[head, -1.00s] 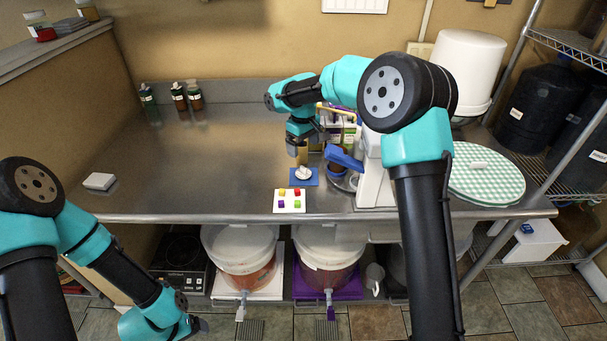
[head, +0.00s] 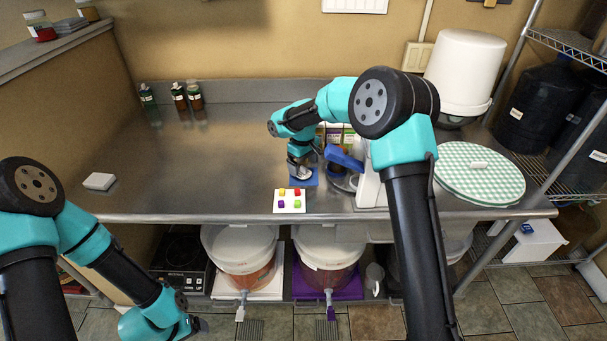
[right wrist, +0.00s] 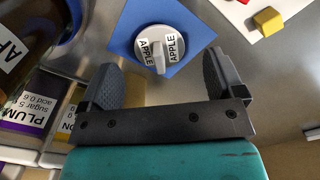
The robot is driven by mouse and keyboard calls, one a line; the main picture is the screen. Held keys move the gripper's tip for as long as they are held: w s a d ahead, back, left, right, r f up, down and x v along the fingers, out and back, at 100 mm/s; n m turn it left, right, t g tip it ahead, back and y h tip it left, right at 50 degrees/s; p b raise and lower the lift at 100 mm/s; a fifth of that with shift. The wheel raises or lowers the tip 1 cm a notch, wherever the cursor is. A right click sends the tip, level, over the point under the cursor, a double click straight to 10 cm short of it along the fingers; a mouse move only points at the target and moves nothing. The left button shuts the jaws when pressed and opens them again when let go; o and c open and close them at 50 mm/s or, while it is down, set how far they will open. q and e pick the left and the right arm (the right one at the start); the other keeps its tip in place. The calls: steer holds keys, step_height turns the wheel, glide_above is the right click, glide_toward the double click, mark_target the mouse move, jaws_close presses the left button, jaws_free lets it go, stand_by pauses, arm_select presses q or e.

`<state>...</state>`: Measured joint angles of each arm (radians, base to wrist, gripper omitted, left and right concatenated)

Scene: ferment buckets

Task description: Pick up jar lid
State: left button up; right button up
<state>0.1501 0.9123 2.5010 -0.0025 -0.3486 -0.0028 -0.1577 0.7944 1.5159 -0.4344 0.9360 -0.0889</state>
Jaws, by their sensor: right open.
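The jar lid is a white disc (right wrist: 168,62) with an upright knob and "APPLE" labels. It lies on a blue square mat (right wrist: 125,40) and shows as a small white shape in the head view (head: 302,175). My right gripper (right wrist: 162,72) is open and empty, its two fingers pointing toward the lid in the right wrist view. In the head view the right gripper (head: 300,164) is low over the mat and partly covers the lid.
A white card with coloured cubes (head: 290,200) lies in front of the mat. A brown jar (right wrist: 25,45) and labelled cartons (right wrist: 28,115) stand close by. A white device with a blue handle (head: 370,180) is to the right. The steel counter to the left is mostly clear.

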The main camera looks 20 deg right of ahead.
mark_target(303, 167)
steer(key=shift+f, duration=1.5)
steer(key=c, duration=1)
steer(key=shift+w+r, duration=0.1)
steer(key=shift+r, duration=0.4)
step_height(303, 167, up, 3)
steer(key=shift+f, duration=0.2)
steer(key=s+a, duration=0.1)
steer(key=s, duration=0.4)
steer(key=s+a+r, duration=0.1)
steer(key=s+a, duration=0.1)
steer(key=s, duration=0.3)
steer(key=s+a, duration=0.1)
steer(key=s, duration=0.4)
steer(key=shift+s+a+r, duration=0.2)
steer(key=shift+s, duration=0.05)
